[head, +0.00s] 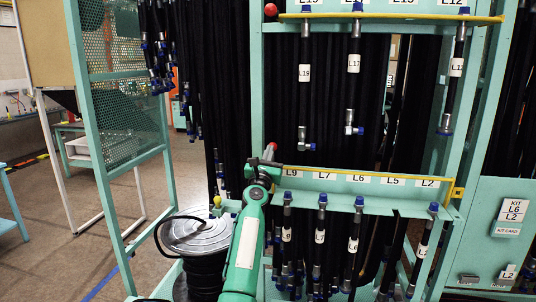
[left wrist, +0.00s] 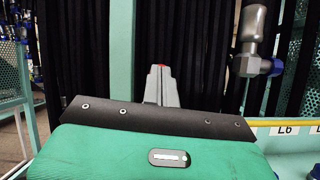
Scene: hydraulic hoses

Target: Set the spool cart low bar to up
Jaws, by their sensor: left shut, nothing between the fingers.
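The low bar (head: 370,173) is a thin yellow rod. It lies nearly level just above the lower label strip, from beside my left gripper to a yellow bracket (head: 455,191) at the right post. In the left wrist view the low bar (left wrist: 285,122) shows at the right. My left gripper (head: 269,152) is shut and empty at the bar's left end. Its closed fingers also show in the left wrist view (left wrist: 160,80). A small red part shows at the fingertips; contact with the bar cannot be told. My right gripper is not in view.
Capped hoses (head: 322,225) hang from the lower label strip (head: 385,200). An upper yellow bar (head: 390,15) with a red knob (head: 270,9) crosses above. Black hoses hang behind. A metal-topped spool (head: 203,232) stands left of my arm. Open floor lies farther left.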

